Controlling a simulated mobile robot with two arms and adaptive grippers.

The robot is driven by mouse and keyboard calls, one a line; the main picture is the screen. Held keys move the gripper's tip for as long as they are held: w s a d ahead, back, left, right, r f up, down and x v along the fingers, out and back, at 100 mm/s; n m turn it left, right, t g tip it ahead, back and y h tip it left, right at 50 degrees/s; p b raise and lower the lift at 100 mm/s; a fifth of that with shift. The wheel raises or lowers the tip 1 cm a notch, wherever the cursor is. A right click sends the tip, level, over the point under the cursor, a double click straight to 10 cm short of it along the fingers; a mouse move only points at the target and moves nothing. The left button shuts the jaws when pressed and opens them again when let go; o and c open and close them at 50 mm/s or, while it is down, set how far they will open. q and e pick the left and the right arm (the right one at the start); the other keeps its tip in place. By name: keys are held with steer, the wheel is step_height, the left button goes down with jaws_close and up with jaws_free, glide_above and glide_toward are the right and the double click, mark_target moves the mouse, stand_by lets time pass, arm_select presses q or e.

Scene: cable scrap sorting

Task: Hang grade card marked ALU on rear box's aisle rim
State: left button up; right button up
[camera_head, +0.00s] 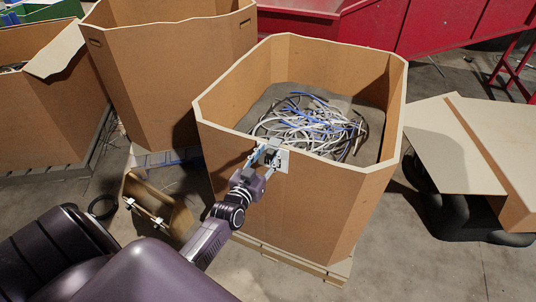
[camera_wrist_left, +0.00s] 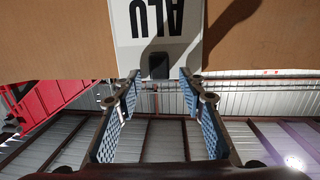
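The grade card (camera_wrist_left: 165,25) is pale with black letters ALU, upside down in the left wrist view. It lies flat against the brown cardboard wall of a box, with a black tab (camera_wrist_left: 158,65) at its edge by the rim. In the head view the card (camera_head: 283,161) is at the near rim of the open box (camera_head: 318,195), partly hidden by my gripper. My left gripper (camera_head: 266,154) is at that rim. In the wrist view its two blue-padded fingers (camera_wrist_left: 158,88) are spread, one each side of the tab, with gaps visible. My right gripper is not in view.
Blue, white and black cable scrap (camera_head: 312,127) lies inside the box. Other cardboard boxes stand at left (camera_head: 170,65) and far left (camera_head: 50,115). A red container (camera_head: 430,25) is behind. Cardboard flaps (camera_head: 455,145) lie at right. A wooden piece (camera_head: 155,205) is on the floor at left.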

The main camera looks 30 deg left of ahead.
arm_select(q)
steer(key=shift+s, duration=0.1)
steer(key=s+d, duration=0.2)
steer(key=s, duration=1)
steer(key=s+d+f+m+g+h, duration=0.1)
steer(key=s+d+f+g, duration=0.3)
steer(key=f, duration=0.7)
steer(key=s+d+f+g+h, duration=0.15)
steer(key=s+f, duration=0.35)
steer(key=f, duration=0.6)
steer(key=s+d+f+m+g+h, duration=0.1)
steer(key=s+d+f+g, duration=0.3)
steer(key=f, duration=0.7)
steer(key=s+d+f+g, duration=0.1)
steer(key=s+f, duration=0.3)
steer(key=s, duration=0.5)
steer(key=s+f+m+g, duration=0.1)
steer(key=s+f+g, duration=0.2)
steer(key=s, duration=0.6)
steer(key=s+d+f+m+g, duration=0.1)
steer(key=s+f+g, duration=0.1)
steer(key=s+f, duration=0.5)
steer(key=shift+s+d+f+g, duration=0.25)
steer(key=shift+s+d+g, duration=0.1)
steer(key=shift+s, duration=0.8)
steer(key=shift+y, duration=0.25)
steer(key=shift+c, duration=0.3)
